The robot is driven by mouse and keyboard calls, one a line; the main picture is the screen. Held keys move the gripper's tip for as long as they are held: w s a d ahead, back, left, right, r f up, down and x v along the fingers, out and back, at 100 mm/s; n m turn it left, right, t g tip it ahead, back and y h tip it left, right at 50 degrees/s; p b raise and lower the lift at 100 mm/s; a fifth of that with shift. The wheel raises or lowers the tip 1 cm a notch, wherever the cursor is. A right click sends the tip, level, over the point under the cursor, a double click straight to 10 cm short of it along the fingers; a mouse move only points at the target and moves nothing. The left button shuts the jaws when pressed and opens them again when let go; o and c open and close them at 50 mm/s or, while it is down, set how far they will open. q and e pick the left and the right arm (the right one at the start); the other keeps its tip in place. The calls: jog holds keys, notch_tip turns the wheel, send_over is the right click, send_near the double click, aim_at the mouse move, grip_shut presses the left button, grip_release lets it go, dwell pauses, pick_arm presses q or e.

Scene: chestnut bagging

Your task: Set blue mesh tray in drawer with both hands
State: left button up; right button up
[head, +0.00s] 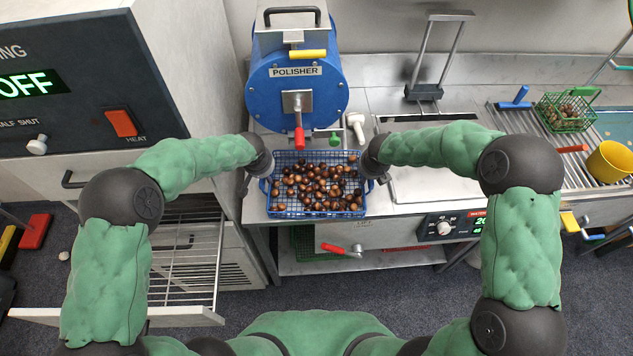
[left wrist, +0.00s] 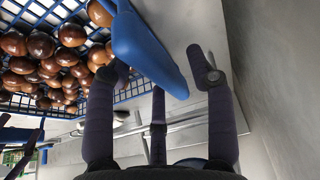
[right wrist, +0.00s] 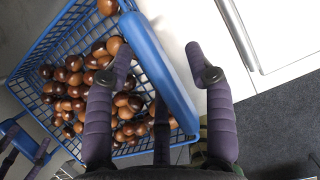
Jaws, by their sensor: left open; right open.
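The blue mesh tray (head: 318,208) holds many brown chestnuts and sits on the steel counter in front of the polisher. My left gripper (head: 262,178) is open at the tray's left end; in the left wrist view its fingers (left wrist: 165,90) are spread around the blue end handle (left wrist: 146,45). My right gripper (head: 372,178) is open at the right end; in the right wrist view its fingers (right wrist: 165,85) are spread around the other handle (right wrist: 160,70). The open drawer (head: 185,262) with a wire rack is at lower left, partly hidden by my left arm.
The blue polisher (head: 295,95) stands behind the tray. A dark heating panel (head: 75,80) with a red switch is at left. A green basket (head: 565,112) and yellow cup (head: 610,161) stand at right. A red-handled lever (head: 340,249) is below the counter edge.

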pick_arm(q)
grip_shut()
pick_arm(e)
grip_shut()
pick_arm(q)
jog(key=shift+w+r, duration=0.1)
jog(key=shift+r, duration=0.1)
pick_arm(e)
jog(key=shift+r, duration=0.2)
